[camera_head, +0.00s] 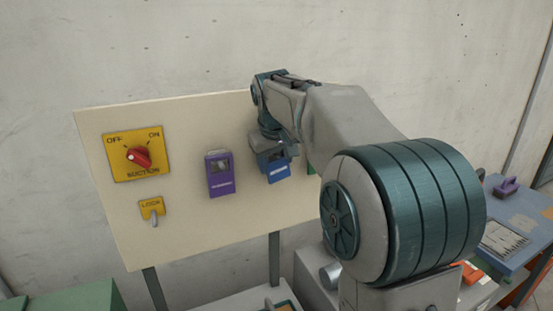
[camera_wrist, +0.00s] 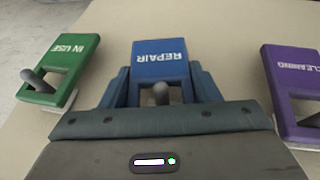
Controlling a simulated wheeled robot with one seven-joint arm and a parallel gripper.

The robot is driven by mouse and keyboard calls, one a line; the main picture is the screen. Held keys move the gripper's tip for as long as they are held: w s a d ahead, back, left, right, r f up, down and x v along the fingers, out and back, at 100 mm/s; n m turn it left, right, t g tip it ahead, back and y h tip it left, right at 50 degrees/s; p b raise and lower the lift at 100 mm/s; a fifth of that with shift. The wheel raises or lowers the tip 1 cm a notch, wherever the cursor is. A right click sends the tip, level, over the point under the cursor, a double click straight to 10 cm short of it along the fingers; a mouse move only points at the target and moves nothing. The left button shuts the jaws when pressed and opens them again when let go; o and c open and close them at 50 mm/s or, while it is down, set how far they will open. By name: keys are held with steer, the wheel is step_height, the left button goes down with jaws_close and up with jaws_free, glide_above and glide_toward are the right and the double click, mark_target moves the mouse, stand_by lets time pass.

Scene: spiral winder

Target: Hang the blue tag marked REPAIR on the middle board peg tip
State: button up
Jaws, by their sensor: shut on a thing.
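The blue REPAIR tag (camera_wrist: 160,62) is between the two fingers of my gripper (camera_wrist: 161,88), which is shut on it. In the head view the blue tag (camera_head: 276,168) is close to the face of the cream board (camera_head: 225,218), under my wrist. In the wrist view the grey rounded tip of the middle peg (camera_wrist: 161,93) shows in the tag's opening. How deep the peg sits in the opening cannot be told. My gripper body hides the tag's near end.
A purple CLEANING tag (camera_wrist: 292,88) hangs on a peg to one side, and a green IN USE tag (camera_wrist: 58,70) on the other, both near my fingers. The board also carries a red suction knob (camera_head: 139,157) and a yellow lock plate (camera_head: 151,208). A blue table (camera_head: 520,215) stands right.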

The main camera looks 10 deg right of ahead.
stand_by(0.4)
steer(key=o, duration=1.1)
steer(key=shift+c, duration=0.2)
steer(key=shift+r, duration=0.1)
steer(key=v, duration=1.4)
steer(key=s+d+f+m+g+y, duration=0.1)
steer(key=s+f+m, duration=0.1)
steer(key=s+f, duration=2.2)
step_height(320, 180, down, 4)
steer(key=shift+s+d+r+m, duration=0.15)
steer(key=shift+s+d+m, duration=0.05)
steer(key=shift+m, duration=0.2)
